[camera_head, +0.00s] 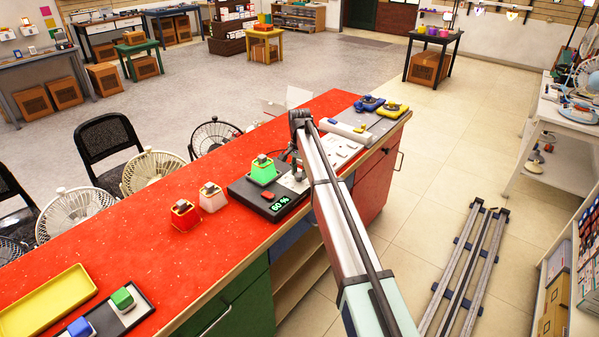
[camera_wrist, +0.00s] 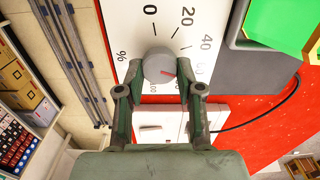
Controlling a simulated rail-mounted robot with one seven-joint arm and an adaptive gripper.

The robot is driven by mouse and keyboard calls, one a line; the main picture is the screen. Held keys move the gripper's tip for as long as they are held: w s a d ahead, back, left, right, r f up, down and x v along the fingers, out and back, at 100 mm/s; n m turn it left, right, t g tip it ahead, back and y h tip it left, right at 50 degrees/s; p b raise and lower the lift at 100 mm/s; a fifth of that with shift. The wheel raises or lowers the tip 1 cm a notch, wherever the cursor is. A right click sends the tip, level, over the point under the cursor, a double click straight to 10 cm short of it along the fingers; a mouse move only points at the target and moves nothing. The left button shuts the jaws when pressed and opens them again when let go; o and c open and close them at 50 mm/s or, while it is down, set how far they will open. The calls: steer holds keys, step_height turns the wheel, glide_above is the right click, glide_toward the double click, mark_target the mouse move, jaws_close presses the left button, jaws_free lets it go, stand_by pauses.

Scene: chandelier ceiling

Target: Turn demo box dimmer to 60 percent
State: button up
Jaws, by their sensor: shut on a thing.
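The demo box (camera_head: 243,194) is a dark box on the red counter, with a green block-shaped lamp (camera_head: 263,170) on top. Its green display (camera_head: 281,203) appears to read 60 %. In the wrist view, the grey round dimmer knob (camera_wrist: 158,64) sits on a white dial plate (camera_wrist: 215,22) marked 0, 20, 40, 60 and on. Its red pointer mark faces the right side, roughly towards 60. My gripper (camera_wrist: 161,72) is shut on the knob, one finger at each side. In the head view my gripper (camera_head: 297,172) is at the box's right end, hiding the knob.
A white lamp block (camera_head: 212,200) and a red one (camera_head: 185,217) stand left of the box. A white panel (camera_head: 342,148) and blue and yellow devices (camera_head: 391,109) are to its right. A yellow tray (camera_head: 45,305) lies at near left. Fans stand behind the counter.

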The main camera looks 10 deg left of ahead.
mark_target(300, 173)
steer(key=shift+f, duration=0.1)
steer(key=o, duration=1.2)
steer(key=shift+c, duration=0.2)
step_height(300, 173, up, 12)
